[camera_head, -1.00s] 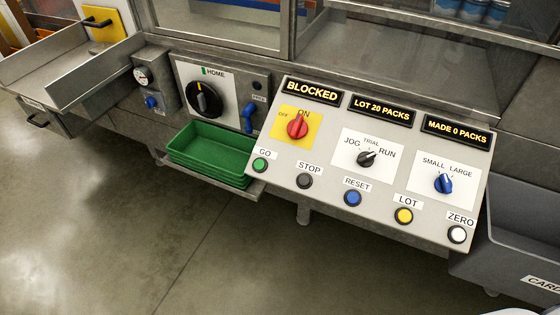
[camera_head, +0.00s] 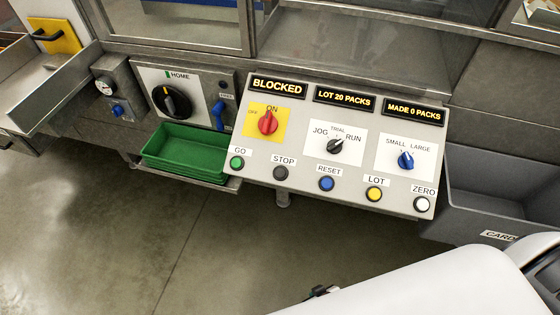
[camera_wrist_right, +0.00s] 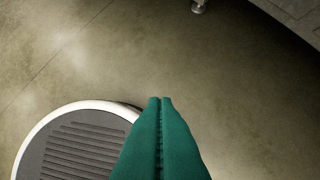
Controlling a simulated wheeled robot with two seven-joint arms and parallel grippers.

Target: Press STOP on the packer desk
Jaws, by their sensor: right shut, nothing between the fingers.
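The packer desk (camera_head: 300,180) is a sloped grey panel in the middle of the head view. The STOP button (camera_head: 281,173) is dark grey and round, under its STOP label, between the green GO button (camera_head: 237,163) and the blue RESET button (camera_head: 326,184). The leftmost display (camera_head: 278,86) reads BLOCKED. My right arm comes in at the bottom right of the head view, with a small dark part of the gripper (camera_head: 322,292) showing below the desk. In the right wrist view the green fingers of my right gripper (camera_wrist_right: 160,100) are together and empty over bare floor. My left gripper is not in view.
Other controls sit close by: the red ON/OFF knob (camera_head: 268,122), JOG/RUN selector (camera_head: 335,146), size knob (camera_head: 405,160), yellow LOT button (camera_head: 374,194) and white ZERO button (camera_head: 421,204). Green trays (camera_head: 185,150) stand left, a grey bin (camera_head: 490,190) right. Floor in front is open.

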